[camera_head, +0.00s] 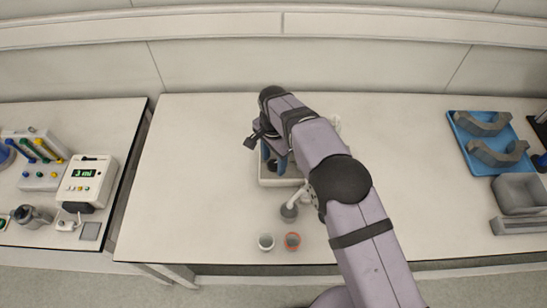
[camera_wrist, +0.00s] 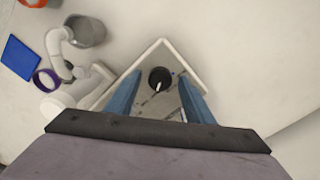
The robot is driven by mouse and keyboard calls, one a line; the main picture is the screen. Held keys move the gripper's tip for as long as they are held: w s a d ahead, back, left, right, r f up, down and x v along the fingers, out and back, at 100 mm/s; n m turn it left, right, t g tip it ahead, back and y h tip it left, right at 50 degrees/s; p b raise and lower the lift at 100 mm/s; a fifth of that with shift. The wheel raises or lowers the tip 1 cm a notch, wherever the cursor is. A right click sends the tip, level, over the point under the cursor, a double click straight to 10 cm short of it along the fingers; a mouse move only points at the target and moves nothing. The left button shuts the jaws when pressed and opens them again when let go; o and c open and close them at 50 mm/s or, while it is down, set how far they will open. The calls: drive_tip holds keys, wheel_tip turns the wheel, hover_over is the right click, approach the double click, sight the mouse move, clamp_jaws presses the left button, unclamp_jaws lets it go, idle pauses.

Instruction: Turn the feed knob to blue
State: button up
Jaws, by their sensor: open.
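In the wrist view, a round black knob (camera_wrist: 160,79) with a white pointer mark sits on a grey surface inside a white-rimmed unit (camera_wrist: 190,55). A small blue mark (camera_wrist: 175,73) lies just beside the knob. The two blue fingers of my gripper (camera_wrist: 160,88) are open, one on each side of the knob, with visible gaps in the picture. How high they are above it I cannot tell. In the head view, my gripper (camera_head: 276,160) is over the white unit (camera_head: 282,183), and my arm hides much of it, including any clear view of the knob.
A white bent pipe (camera_head: 298,197) and grey cup (camera_head: 289,212) stand in front of the unit. A blue tray (camera_head: 458,122) is at right. The table's left part is clear.

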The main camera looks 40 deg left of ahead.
drive_tip(key=c, duration=1)
drive_tip(key=shift+c, duration=0.2)
